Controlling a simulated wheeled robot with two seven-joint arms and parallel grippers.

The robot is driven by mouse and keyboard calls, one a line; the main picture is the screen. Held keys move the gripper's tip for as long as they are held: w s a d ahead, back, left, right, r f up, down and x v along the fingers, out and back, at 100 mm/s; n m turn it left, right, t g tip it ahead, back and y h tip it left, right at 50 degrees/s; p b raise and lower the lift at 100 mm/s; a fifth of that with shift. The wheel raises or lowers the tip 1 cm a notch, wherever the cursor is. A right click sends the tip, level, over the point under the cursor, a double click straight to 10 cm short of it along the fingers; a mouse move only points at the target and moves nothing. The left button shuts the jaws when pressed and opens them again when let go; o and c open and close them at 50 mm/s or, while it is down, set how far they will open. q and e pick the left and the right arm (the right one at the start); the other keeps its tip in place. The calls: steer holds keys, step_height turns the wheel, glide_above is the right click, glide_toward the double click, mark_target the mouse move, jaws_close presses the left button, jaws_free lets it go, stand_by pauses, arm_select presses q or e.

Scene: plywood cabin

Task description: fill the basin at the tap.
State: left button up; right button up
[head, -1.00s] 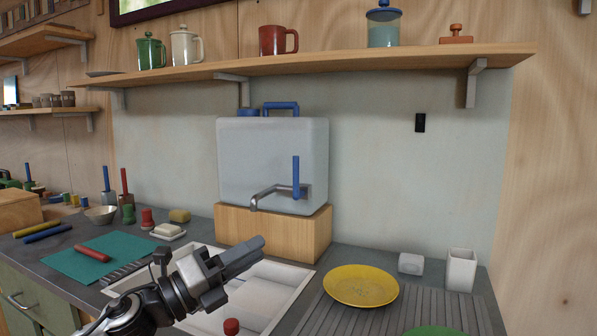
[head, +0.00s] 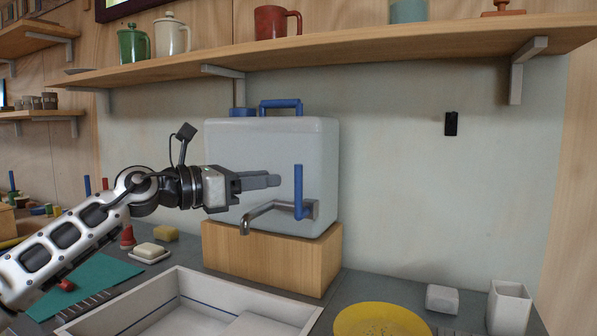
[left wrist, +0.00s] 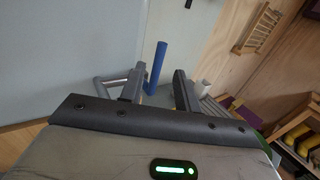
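The grey tap (head: 268,208) sticks out of the front of a pale water tank (head: 240,140). Its blue lever (head: 298,190) stands upright, and no water shows at the spout. The white basin (head: 292,308) lies below in the counter, cut off by the frame bottom; a dark line runs inside its wall, and I see no water in it. My left gripper (head: 262,181) is left of the lever, in front of the tank. In the left wrist view my left gripper (left wrist: 156,88) is open, with the blue lever (left wrist: 156,68) showing between its fingers, apparently beyond them. My right gripper is out of view.
The tank stands on a wooden block (head: 265,260). A shelf (head: 330,52) with mugs runs above. A yellow plate (head: 380,320), a white block (head: 442,298) and a white cup (head: 508,308) are at right. A soap dish (head: 150,256) and yellow sponge (head: 165,233) are at left.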

arm_select(q)
glide_above(298, 212)
steer(key=shift+w+p, duration=0.4)
steer(key=shift+c, duration=0.2)
jaws_close()
